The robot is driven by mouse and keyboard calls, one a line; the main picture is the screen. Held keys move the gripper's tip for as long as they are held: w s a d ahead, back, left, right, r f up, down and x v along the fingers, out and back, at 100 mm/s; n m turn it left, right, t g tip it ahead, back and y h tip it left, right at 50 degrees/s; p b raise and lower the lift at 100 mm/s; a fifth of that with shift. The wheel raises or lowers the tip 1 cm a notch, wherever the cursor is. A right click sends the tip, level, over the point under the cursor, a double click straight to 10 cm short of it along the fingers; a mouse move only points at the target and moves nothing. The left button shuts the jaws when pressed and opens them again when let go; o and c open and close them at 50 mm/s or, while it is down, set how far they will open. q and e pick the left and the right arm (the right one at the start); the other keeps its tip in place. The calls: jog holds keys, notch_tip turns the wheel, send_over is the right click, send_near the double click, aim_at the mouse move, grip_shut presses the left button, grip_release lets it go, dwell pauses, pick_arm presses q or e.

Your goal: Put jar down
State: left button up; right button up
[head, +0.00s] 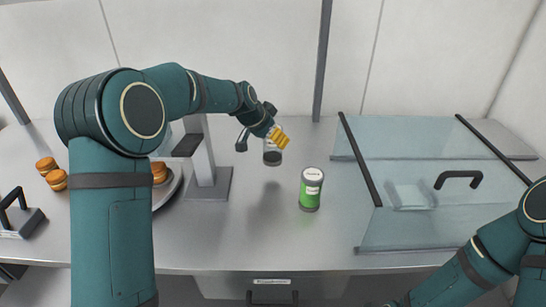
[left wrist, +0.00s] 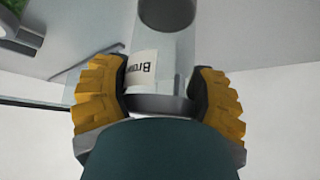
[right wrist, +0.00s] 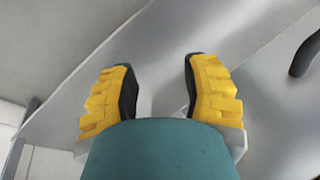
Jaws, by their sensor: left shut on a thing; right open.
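A clear jar (head: 272,156) with a dark lower part is held above the counter in the head view. In the left wrist view the jar (left wrist: 172,72) is see-through, with a white label that begins "Bro". My left gripper (head: 279,136) is shut on it, and its yellow fingers (left wrist: 160,95) press on both sides of the jar. A shadow lies on the counter below it. My right gripper (right wrist: 160,85) is open and empty in the right wrist view; it is outside the head view.
A glass case (head: 440,215) with a black handle is at the right. A grey stand (head: 208,185), a plate (head: 175,185) and round buns (head: 56,179) are at the left. Counter between stand and can looks clear.

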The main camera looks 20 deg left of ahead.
aim_at(273, 152)
pick_arm(q)
notch_tip(273, 152, down, 6)
jog(key=shift+w+r+b, duration=0.1)
jog(key=shift+w+b, duration=0.05)
jog(key=shift+b, duration=0.35)
jog(key=o, duration=0.9)
jog(key=shift+c, duration=0.2)
jog(key=o, duration=0.5)
jog(key=shift+o, duration=0.2)
